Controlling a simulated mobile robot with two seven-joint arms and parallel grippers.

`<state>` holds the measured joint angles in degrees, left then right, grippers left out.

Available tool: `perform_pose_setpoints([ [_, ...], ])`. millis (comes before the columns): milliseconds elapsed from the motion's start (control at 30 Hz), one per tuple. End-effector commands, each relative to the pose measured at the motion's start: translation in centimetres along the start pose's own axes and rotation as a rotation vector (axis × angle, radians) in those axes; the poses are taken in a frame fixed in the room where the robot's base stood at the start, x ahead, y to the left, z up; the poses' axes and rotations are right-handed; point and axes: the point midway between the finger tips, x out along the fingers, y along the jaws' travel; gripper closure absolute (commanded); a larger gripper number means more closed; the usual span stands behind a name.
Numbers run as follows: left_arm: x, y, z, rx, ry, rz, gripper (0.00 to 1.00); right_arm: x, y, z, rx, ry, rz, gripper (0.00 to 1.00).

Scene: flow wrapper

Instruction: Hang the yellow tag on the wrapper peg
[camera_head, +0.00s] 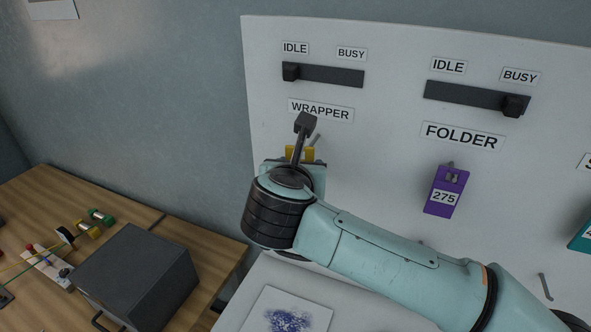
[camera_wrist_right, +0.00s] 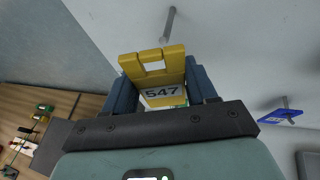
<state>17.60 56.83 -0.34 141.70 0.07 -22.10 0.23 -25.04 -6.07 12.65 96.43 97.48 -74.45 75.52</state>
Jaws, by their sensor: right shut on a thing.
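The yellow tag (camera_wrist_right: 161,79), marked 547 and with a slot near its top, is held between the fingers of my right gripper (camera_wrist_right: 162,92). In the head view a bit of the yellow tag (camera_head: 300,153) shows behind my right wrist, just below the WRAPPER label (camera_head: 320,110). The wrapper peg (camera_head: 315,140) sticks out of the white board there, partly hidden. In the wrist view the peg (camera_wrist_right: 168,24) is bare and just beyond the tag's top edge, apart from it. My left gripper is out of view.
A purple tag (camera_head: 445,190) marked 275 hangs on the FOLDER peg. A teal tag (camera_head: 581,236) is at the right edge. A bare hook (camera_head: 545,286) is lower right. A dark grey box (camera_head: 135,275) stands on the wooden table at left.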

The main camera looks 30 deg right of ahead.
Motion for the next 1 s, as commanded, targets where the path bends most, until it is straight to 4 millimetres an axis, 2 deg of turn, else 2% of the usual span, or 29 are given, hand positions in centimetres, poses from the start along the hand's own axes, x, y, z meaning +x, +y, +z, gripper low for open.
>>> perform_pose_setpoints([
  [800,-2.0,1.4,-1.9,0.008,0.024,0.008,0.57,4.5,-1.3,1.9,0.003,-0.005,0.0,0.72],
  [1000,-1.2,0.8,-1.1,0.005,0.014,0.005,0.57,5.5,-1.6,1.4,0.002,-0.004,-0.001,0.72],
])
